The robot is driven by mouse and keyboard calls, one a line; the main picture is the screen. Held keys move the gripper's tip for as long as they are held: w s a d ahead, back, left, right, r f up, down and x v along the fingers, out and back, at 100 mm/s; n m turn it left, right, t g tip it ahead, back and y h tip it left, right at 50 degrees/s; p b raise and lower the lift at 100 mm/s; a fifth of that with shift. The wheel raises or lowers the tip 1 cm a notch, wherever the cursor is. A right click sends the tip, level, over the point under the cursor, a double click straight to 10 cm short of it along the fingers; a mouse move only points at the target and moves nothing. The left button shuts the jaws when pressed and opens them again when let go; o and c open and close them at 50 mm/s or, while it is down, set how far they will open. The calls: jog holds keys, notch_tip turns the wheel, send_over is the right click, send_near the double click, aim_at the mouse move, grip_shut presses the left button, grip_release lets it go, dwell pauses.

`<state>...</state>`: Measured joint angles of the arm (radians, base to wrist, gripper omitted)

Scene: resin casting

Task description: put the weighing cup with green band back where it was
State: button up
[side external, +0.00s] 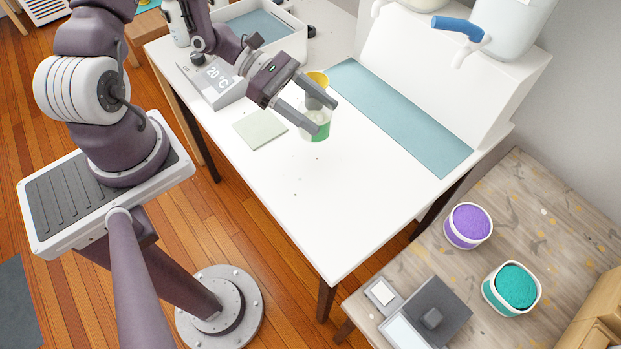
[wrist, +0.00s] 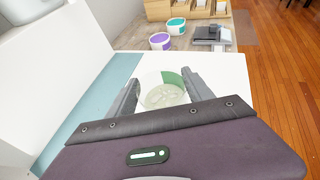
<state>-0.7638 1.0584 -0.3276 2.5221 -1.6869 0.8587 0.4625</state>
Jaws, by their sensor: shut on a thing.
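The weighing cup with green band (side external: 318,133) is a clear cup over the white table. My gripper (side external: 321,115) is shut on it, one finger on each side. In the wrist view the cup (wrist: 165,94) sits between the two fingers (wrist: 160,84), its green band showing on the far side and a pale, blotchy bottom inside. It looks about upright. I cannot tell whether its base touches the table. A yellow cup-like thing (side external: 318,78) stands just behind my gripper, partly hidden by it.
A pale square pad (side external: 260,129) lies left of the cup, near a grey device reading 20 °C (side external: 212,80). A blue-green strip (side external: 400,115) runs along the back. The white table's front (side external: 335,215) is clear. Purple (side external: 468,226) and teal (side external: 514,289) tubs stand on a side table.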

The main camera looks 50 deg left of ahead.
jog(key=s+d+f+m+g, duration=0.1)
jog(key=s+d, duration=0.1)
jog(key=s+d+f+m+g, duration=0.1)
jog(key=s+d, duration=0.1)
jog(key=s+d+f+g+h, duration=0.1)
jog(key=s+d, duration=0.1)
jog(key=shift+d+f+m, duration=0.1)
jog(key=shift+m, duration=0.3)
jog(key=shift+s+d+f, duration=0.1)
jog(key=shift+d+f, duration=0.05)
jog(key=shift+f, duration=0.7)
jog(key=shift+a+f, duration=0.2)
jog(key=shift+f, duration=0.35)
jog(key=shift+f, duration=0.1)
jog(key=o, duration=1.6)
jog(key=shift+o, duration=0.2)
